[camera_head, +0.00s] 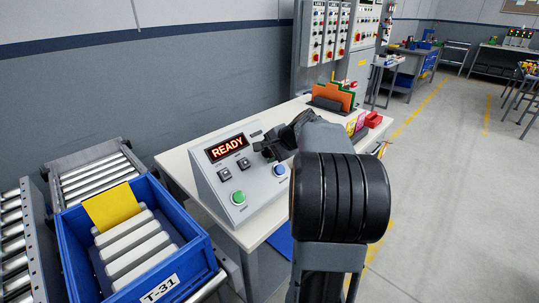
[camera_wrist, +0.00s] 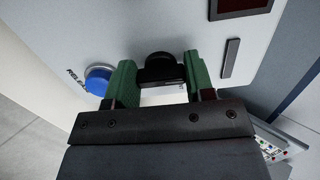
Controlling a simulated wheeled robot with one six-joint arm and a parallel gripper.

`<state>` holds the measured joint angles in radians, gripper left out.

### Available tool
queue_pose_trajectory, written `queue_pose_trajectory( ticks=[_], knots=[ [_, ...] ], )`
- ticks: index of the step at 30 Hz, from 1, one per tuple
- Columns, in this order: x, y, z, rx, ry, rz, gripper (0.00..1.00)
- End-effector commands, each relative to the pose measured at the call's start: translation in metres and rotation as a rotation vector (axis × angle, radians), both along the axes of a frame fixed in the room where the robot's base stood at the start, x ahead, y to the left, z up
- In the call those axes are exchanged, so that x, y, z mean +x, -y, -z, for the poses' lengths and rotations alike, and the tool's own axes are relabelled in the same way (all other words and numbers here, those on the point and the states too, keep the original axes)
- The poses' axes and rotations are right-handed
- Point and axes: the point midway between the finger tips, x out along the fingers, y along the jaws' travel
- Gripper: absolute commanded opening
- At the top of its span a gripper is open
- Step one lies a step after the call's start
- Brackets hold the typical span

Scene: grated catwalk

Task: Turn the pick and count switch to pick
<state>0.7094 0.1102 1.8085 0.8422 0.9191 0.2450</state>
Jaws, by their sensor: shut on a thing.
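The grey control console (camera_head: 258,192) stands on a white table, with a lit red READY display (camera_head: 227,148). In the wrist view a black rotary knob (camera_wrist: 160,68) sits on the console face between the two green fingers of my gripper (camera_wrist: 158,78). My gripper is shut on this knob. In the head view my gripper (camera_head: 270,150) reaches the upper right of the console face and hides the knob. The knob's position labels are mostly covered, so I cannot tell which way it points.
A blue button (camera_wrist: 98,79) is just left of my fingers in the wrist view. A green button (camera_head: 238,197) and two small black switches are lower left on the console. A blue tote (camera_head: 202,262) stands on rollers at left. Orange and green boards (camera_head: 335,95) stand behind.

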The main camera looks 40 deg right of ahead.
Motion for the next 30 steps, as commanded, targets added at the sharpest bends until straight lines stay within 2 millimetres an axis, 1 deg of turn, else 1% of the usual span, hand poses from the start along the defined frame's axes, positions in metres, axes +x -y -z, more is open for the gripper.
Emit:
queue_pose_trajectory(
  ticks=[18, 19, 26, 27, 30],
  knots=[
    [0.0002, 0.0001, -0.0012, -0.027, 0.007, -0.026, 0.25],
    [0.0002, 0.0001, -0.0012, -0.027, 0.007, -0.026, 0.51],
    [0.0001, 0.0, -0.0006, -0.025, 0.005, -0.025, 0.73],
    [0.0001, 0.0, -0.0005, -0.025, 0.005, -0.025, 0.74],
    [0.0001, 0.0, -0.0003, -0.024, 0.005, -0.025, 0.74]
  ],
)
